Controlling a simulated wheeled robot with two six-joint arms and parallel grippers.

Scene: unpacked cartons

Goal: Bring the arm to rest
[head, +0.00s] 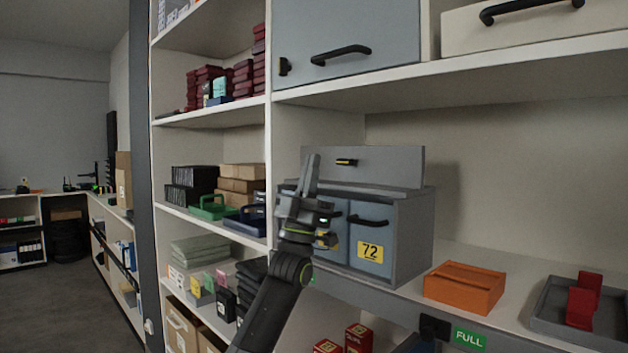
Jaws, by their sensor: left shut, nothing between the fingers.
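My left gripper (310,176) is raised in front of the shelf unit, its fingers pointing up. The fingers are shut and hold nothing. My left arm (275,305) comes up from the bottom of the head view. The gripper overlaps the left part of a grey drawer cabinet (411,240) and hides some of its front. I cannot tell how far apart the two are. My right gripper does not show.
The cabinet has a yellow "72" label (370,251) and a grey panel (390,165) on top. An orange box (464,287) and a grey tray (553,312) with red pieces (583,302) stand to the right. Open floor (62,305) shows at far left.

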